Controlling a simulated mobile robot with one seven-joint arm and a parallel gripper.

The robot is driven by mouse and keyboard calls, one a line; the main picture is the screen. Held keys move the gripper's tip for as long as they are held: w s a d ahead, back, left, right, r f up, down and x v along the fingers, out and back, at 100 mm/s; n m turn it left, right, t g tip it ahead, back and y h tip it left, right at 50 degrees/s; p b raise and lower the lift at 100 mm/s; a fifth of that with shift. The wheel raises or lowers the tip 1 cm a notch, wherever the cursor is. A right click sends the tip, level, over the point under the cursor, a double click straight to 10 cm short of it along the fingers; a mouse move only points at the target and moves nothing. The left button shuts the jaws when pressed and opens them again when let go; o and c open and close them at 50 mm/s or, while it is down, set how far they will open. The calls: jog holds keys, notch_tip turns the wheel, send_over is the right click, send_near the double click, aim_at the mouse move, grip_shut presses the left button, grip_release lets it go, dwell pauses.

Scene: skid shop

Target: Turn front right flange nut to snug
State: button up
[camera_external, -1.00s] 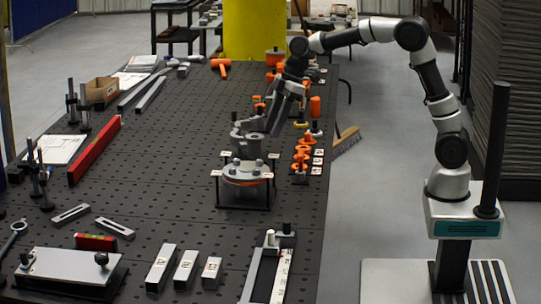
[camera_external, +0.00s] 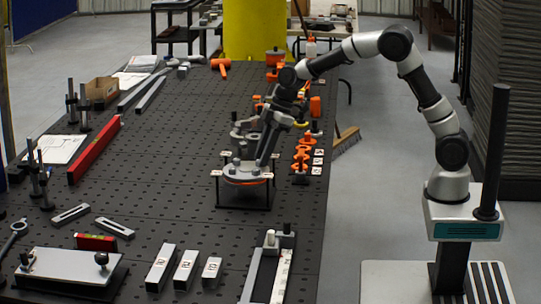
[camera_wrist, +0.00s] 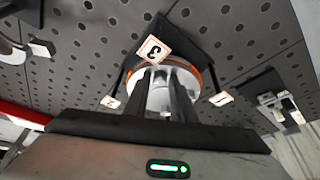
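The grey flange (camera_external: 240,178) with an orange ring lies on a dark stand (camera_external: 218,198) near the table's right side. A grey nut or bolt head (camera_external: 235,163) shows on its left. My gripper (camera_external: 262,164) reaches down at a tilt onto the flange's right part and hides the front right nut there. In the wrist view, the two dark fingers of my gripper (camera_wrist: 160,82) stand apart over the pale flange (camera_wrist: 190,78). Light grey metal shows between them, but I cannot tell whether they touch a nut.
Marked tags (camera_wrist: 153,48) sit around the stand. A grey fixture (camera_external: 240,135) stands just behind the flange, and orange parts (camera_external: 301,158) line the table's right edge. Metal blocks (camera_external: 186,268) and a long rail fixture (camera_external: 262,270) lie in front.

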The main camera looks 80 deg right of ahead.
grip_shut()
jog(key=shift+m, duration=0.3)
jog(key=m, duration=0.1)
jog(key=m+h, duration=0.1)
jog(key=shift+a+r+m+p, duration=0.15)
jog(key=shift+a+m+p, duration=0.15)
jog(key=shift+p, duration=0.1)
jog(key=m+p, duration=0.1)
jog(key=m+h+p, duration=0.1)
jog(key=m, duration=0.1)
jog(key=m+h+p, duration=0.1)
jog(key=shift+a+r+m+t, duration=0.1)
jog(key=shift+a+m+t, duration=0.2)
jog(key=shift+t, duration=0.1)
jog(key=m+p, duration=0.1)
jog(key=m, duration=0.1)
jog(key=m+h+p, duration=0.1)
jog(key=m+p, duration=0.1)
jog(key=shift+w+a+g+h, duration=0.1)
jog(key=shift+a+g+h, duration=0.05)
jog(key=shift+g+h, duration=0.15)
jog(key=m, duration=0.2)
jog(key=m+g+h+p, duration=0.1)
jog(key=m+p, duration=0.1)
jog(key=m, duration=0.1)
jog(key=shift+w+a+m, duration=0.15)
jog(key=shift+w+m, duration=0.1)
jog(key=shift+m, duration=0.05)
jog(key=shift+g+h, duration=0.3)
